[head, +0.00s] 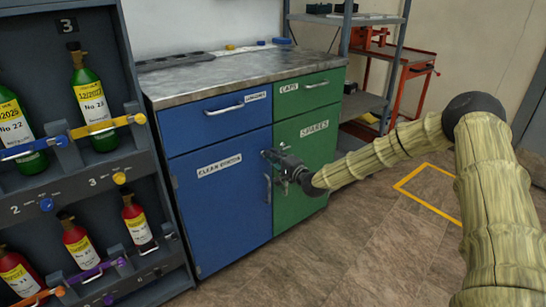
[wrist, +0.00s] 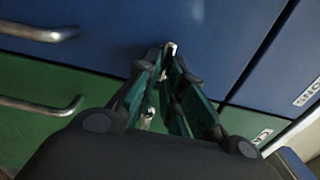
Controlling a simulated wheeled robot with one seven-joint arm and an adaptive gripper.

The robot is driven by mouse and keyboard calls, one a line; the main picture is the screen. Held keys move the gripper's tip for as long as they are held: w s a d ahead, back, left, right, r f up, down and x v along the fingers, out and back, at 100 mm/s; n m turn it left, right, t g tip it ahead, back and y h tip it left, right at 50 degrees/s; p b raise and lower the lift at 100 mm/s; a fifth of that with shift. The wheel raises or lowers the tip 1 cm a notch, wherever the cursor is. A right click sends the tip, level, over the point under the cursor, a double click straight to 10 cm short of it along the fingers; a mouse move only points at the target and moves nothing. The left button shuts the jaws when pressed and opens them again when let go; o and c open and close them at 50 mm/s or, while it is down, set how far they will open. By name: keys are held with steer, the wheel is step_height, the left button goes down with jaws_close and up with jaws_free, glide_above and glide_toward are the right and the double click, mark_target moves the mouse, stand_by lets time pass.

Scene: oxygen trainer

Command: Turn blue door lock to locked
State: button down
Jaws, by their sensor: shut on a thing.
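The blue door (head: 225,215) of the cabinet is closed, with a vertical silver handle (head: 267,188) near its right edge. It also fills the top of the wrist view (wrist: 215,35). My gripper (head: 268,155) is at the upper right corner of this door. In the wrist view my gripper (wrist: 168,56) has its fingertips together around a small silver piece, the lock (wrist: 172,47), on the blue door near the green door's edge. The fingers hide most of the lock, so I cannot tell which way it is turned. The lock is hidden in the head view.
The green door (head: 297,205) beside it is closed, and its handle (wrist: 40,105) stands out near mine. Drawers with a handle (head: 224,109) are above. A bottle rack (head: 160,185) stands at the left. Floor (head: 345,240) in front is clear.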

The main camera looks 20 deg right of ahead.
steer(key=c, duration=1.5)
jaws_free()
steer(key=shift+d, duration=0.25)
steer(key=shift+a, duration=0.15)
steer(key=v, duration=1.2)
steer(key=shift+a, duration=0.1)
